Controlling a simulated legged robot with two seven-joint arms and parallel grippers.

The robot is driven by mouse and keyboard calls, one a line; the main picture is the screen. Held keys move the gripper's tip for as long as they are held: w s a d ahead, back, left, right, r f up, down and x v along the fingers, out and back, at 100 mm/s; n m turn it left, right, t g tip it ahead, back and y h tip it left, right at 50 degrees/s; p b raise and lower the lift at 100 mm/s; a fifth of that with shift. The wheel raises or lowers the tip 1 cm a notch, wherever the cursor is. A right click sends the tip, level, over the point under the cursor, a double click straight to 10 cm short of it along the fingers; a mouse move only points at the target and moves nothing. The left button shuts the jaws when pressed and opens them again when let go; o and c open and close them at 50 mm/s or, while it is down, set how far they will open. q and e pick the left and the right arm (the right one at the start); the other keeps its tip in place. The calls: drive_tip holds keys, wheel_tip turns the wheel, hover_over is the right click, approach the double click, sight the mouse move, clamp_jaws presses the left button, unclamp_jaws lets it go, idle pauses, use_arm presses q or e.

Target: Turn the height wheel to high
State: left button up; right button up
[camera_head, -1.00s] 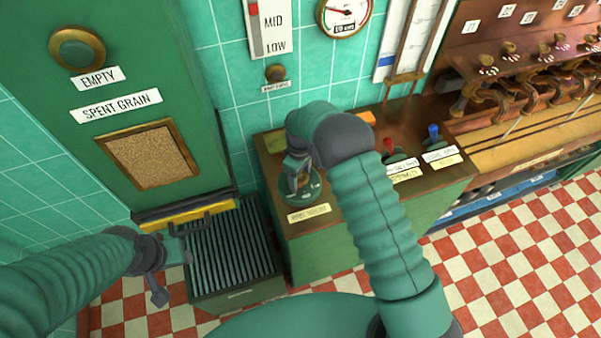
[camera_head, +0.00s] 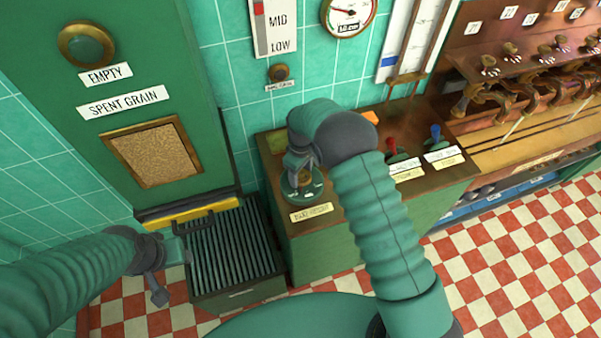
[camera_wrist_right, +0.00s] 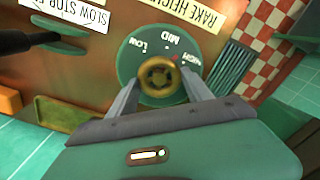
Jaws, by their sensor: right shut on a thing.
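The height wheel is a brass knob (camera_wrist_right: 162,77) on a round green dial (camera_wrist_right: 132,60) marked LOW, MID and HIGH, in the right wrist view. A small red mark sits beside HIGH. A RAKE HEIGHT label (camera_wrist_right: 165,12) is next to the dial. My right gripper (camera_wrist_right: 160,90) is shut on the knob, one finger on each side. In the head view, my right gripper (camera_head: 301,165) reaches down over the dial (camera_head: 303,187) and hides much of it. My left gripper (camera_head: 175,250) is beside the slatted bin; its fingers are unclear.
The wall scale (camera_head: 273,32) shows MID and LOW with a red marker (camera_head: 259,8) above MID; its top is cut off. A red lever (camera_head: 391,146) and a blue lever (camera_head: 435,133) stand right of the wheel. The slatted bin (camera_head: 237,292) stands left of the console (camera_head: 310,240).

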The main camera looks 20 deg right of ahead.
drive_tip(key=shift+w+d+r+m, duration=0.1)
drive_tip(key=shift+w+r+m, duration=0.1)
drive_tip(key=shift+m, duration=0.5)
drive_tip(key=m+b, duration=0.1)
drive_tip(key=m, duration=0.5)
drive_tip(key=shift+s+f+m, duration=0.1)
drive_tip(key=shift+m, duration=0.7)
drive_tip(key=shift+s+f, duration=0.1)
drive_tip(key=shift+s, duration=0.05)
drive_tip(key=o, duration=1.4)
